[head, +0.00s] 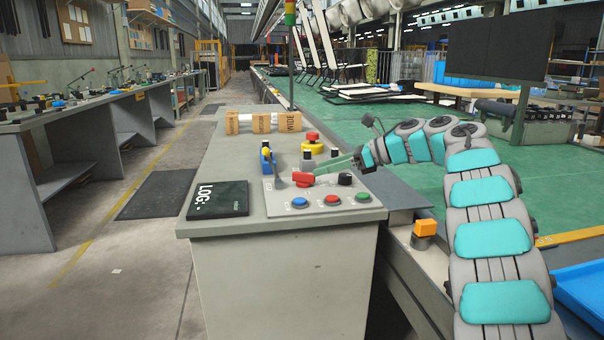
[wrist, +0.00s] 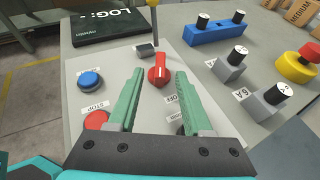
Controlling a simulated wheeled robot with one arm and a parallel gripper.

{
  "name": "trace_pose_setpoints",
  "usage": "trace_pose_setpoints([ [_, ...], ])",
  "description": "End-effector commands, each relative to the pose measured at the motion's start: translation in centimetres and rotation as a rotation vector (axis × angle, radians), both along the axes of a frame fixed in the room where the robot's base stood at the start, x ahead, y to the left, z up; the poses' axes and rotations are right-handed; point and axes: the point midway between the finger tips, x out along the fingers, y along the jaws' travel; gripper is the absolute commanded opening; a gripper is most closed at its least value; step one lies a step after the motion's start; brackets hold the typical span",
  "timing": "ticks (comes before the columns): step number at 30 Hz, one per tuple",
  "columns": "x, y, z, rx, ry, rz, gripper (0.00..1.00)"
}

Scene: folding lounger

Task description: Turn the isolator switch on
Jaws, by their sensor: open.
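The red isolator switch (head: 303,179) is a rotary handle on the pale panel plate (head: 279,207) at the near end of the grey cabinet. In the wrist view the red handle (wrist: 159,71) points nearly up the picture, with an OFF label (wrist: 171,98) just below it. My gripper (head: 317,171) has green fingers and reaches in from the right, right by the switch. In the wrist view my gripper (wrist: 160,75) is open, its fingertips left and right of the handle with gaps on both sides. Contact is not visible.
Close by are blue (head: 300,202), red (head: 332,199) and green (head: 362,197) buttons, a black knob (head: 345,179) and an upright lever (head: 279,180). Behind stands a red mushroom button on a yellow base (head: 312,141). A black LOG book (head: 218,199) lies left.

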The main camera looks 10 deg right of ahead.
Motion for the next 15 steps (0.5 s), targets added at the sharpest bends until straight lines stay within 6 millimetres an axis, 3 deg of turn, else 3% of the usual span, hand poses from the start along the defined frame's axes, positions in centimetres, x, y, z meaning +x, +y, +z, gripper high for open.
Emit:
trace_pose_setpoints([
  [9,2.0,4.0,-1.6,0.002,0.002,0.001,0.50],
  [15,2.8,5.4,-2.3,0.002,-0.001,-0.003,0.50],
])
